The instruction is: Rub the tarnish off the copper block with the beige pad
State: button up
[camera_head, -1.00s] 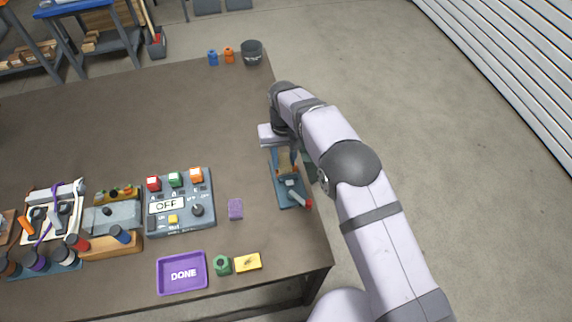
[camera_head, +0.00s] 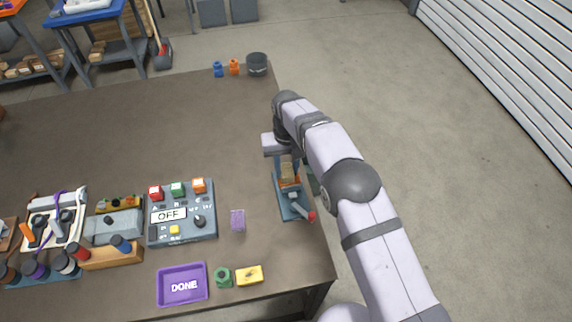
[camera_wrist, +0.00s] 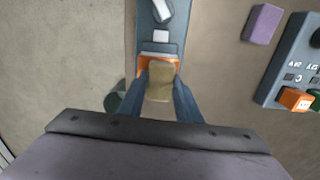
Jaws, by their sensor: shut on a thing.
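The copper block (camera_head: 290,183) shows as an orange piece in the blue vise (camera_head: 297,206) near the table's right edge. In the wrist view the orange block (camera_wrist: 146,63) is partly covered by the beige pad (camera_wrist: 160,84). My gripper (camera_wrist: 161,80) is shut on the beige pad, with one blue-grey finger on each side of it. In the head view the pad (camera_head: 287,169) appears just at the block's far side. I cannot tell whether pad and block touch. Any tarnish on the block is too small or hidden to make out.
A purple block (camera_head: 238,220) and a control box reading OFF (camera_head: 181,214) stand left of the vise. The purple DONE tray (camera_head: 182,285), a green nut (camera_head: 223,277) and a yellow block (camera_head: 249,275) are near the front edge.

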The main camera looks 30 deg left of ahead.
jog(key=shift+s+d+p, duration=0.35)
jog(key=shift+s+d, duration=1.15)
notch_tip(320, 180, up, 8)
jog(key=p, duration=0.5)
jog(key=shift+w, duration=0.15)
